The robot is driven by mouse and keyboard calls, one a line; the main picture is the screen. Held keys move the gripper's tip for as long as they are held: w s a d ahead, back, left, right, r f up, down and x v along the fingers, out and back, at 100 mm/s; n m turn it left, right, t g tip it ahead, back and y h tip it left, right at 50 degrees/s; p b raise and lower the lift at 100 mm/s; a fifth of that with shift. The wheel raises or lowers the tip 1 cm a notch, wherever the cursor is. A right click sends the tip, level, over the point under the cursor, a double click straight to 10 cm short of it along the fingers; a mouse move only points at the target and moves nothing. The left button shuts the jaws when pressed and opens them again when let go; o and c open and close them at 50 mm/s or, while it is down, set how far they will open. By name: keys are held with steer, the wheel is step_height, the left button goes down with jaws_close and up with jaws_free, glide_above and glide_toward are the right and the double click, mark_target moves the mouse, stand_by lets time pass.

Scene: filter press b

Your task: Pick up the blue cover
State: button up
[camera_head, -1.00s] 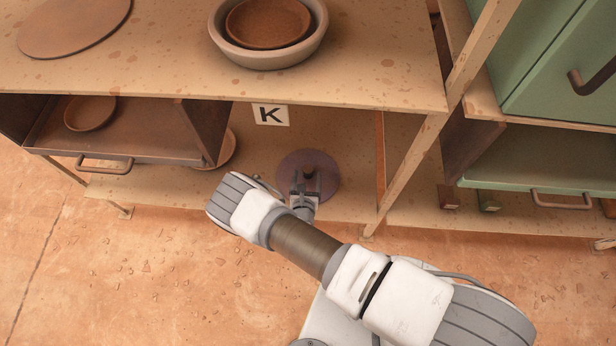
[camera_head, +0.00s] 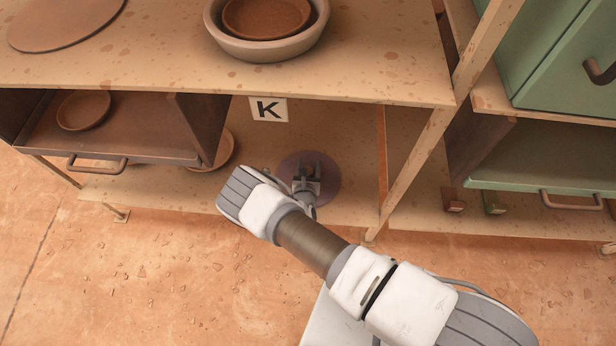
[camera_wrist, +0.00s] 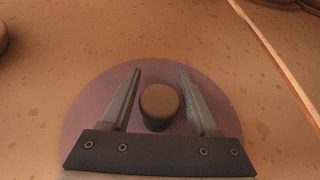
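A round, flat, purplish cover (camera_head: 328,184) with a dark knob lies on the lower shelf under the K label; it looks more purple than blue. It also shows in the wrist view (camera_wrist: 90,110), where its brown knob (camera_wrist: 160,103) stands up near the middle. My gripper (camera_head: 306,168) is over the cover. In the wrist view my gripper (camera_wrist: 158,78) is open, with one finger on each side of the knob and a gap visible on both sides. The fingers and palm hide part of the cover.
The upper shelf (camera_head: 380,75) overhangs the lower one and carries a bowl (camera_head: 275,50). An open drawer (camera_head: 150,140) with a handle sticks out at left. A thin divider (camera_head: 382,165) and a shelf post (camera_head: 420,170) stand to the right. A plate edge (camera_head: 222,150) lies left of the cover.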

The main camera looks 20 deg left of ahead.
jaws_close()
steer(key=shift+r, duration=0.15)
